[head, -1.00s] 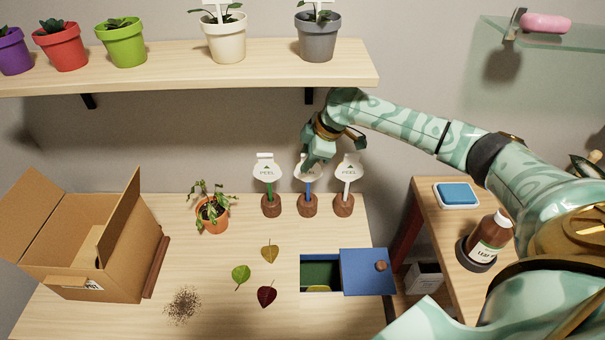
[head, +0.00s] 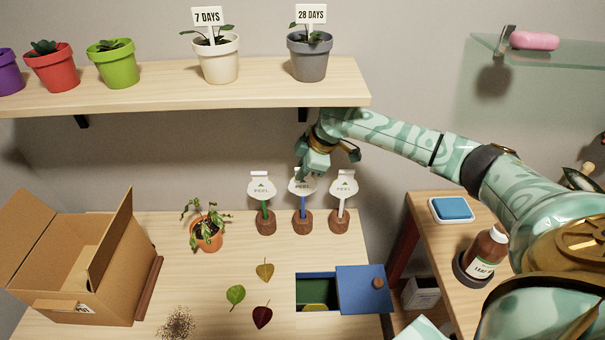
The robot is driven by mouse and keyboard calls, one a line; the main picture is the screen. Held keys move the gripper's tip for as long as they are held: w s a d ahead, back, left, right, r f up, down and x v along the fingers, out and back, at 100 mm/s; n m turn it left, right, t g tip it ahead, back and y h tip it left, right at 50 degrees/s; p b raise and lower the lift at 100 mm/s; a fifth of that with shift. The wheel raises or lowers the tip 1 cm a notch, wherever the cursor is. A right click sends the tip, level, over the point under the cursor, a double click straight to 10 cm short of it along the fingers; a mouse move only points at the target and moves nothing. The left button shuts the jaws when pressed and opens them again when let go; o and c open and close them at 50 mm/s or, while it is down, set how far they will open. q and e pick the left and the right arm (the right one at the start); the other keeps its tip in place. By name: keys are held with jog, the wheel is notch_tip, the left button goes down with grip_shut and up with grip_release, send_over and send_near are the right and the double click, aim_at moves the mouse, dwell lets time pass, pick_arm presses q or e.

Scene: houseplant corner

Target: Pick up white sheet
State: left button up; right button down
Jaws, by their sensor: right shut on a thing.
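Three white sheets marked PEEL stand on stems in round wooden bases: one on a green stem (head: 262,189), one on a blue stem (head: 302,190) and one on a white stem (head: 344,189). My right gripper (head: 304,175) reaches down from above and behind and is shut on the top of the middle sheet, which is still upright at its blue stem. The fingers hide part of that sheet's upper edge. My left gripper is not in view.
A shelf (head: 180,92) with potted plants hangs above. On the table are an open cardboard box (head: 112,275), a drooping plant (head: 207,235), loose leaves, dark crumbs and a blue box (head: 362,290). A side table holds a brown bottle (head: 486,250) and a blue pad (head: 453,208).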

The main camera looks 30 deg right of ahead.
jog(key=s+d+p, duration=0.1)
jog(key=s+d, duration=0.8)
jog(key=s, duration=0.6)
jog(key=shift+d+r, duration=0.25)
jog(key=shift+d, duration=0.15)
jog(key=shift+s+a+r+p, duration=0.3)
jog(key=shift+s+p, duration=0.15)
jog(key=shift+p, duration=0.3)
jog(key=shift+s+a+r+p, duration=0.25)
jog(key=shift+s+p, duration=0.15)
jog(key=shift+p, duration=0.35)
jog(key=shift+r, duration=0.1)
notch_tip(320, 180, up, 9)
jog(key=p, duration=1.1)
jog(key=shift+f+p, duration=0.2)
jog(key=shift+p, duration=0.2)
